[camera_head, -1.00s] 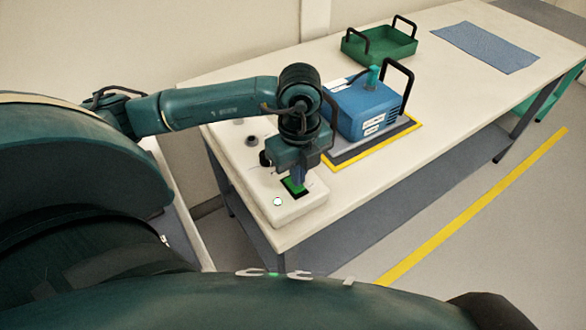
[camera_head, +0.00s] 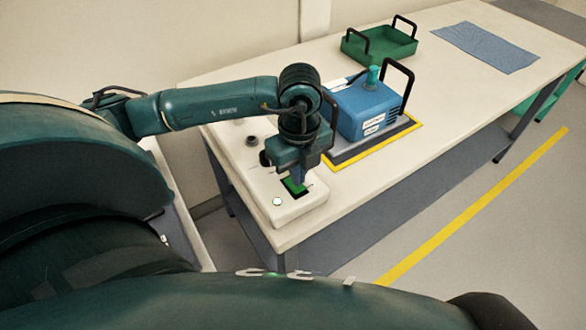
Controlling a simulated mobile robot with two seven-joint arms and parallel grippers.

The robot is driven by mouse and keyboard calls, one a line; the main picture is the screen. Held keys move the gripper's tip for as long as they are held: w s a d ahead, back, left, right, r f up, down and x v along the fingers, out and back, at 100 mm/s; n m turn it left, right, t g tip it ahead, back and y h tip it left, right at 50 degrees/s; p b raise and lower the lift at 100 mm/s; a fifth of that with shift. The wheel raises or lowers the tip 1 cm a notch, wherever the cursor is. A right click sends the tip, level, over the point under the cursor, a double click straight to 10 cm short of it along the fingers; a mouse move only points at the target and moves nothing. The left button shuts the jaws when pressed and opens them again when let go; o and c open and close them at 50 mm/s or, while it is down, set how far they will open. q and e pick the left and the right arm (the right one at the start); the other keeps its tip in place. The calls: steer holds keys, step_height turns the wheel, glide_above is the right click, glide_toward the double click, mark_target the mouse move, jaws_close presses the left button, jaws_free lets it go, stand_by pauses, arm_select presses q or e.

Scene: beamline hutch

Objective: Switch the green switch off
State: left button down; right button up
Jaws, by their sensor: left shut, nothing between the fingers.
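The green switch (camera_head: 293,188) is set in a dark frame on the white control panel (camera_head: 285,209) at the near left end of the table. My left gripper (camera_head: 299,181) points down right over the switch and is shut with nothing in it. Its fingertips are at the switch and hide part of it. I cannot tell whether they press on it or how the rocker is tilted. A small pale green light (camera_head: 277,201) shows at the panel's near corner. My right gripper is not in view.
Dark knobs (camera_head: 252,140) stand on the panel behind the gripper. A blue box with a black handle (camera_head: 369,106) stands close to the right on a yellow-edged mat (camera_head: 345,160). A green tray (camera_head: 379,47) and a blue cloth (camera_head: 486,46) lie farther back.

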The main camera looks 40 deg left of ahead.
arm_select(q)
steer(key=shift+f+b, duration=0.85)
steer(key=shift+f, duration=0.2)
stand_by(0.4)
steer(key=shift+r+p, duration=2.65)
steer(key=shift+r, duration=0.95)
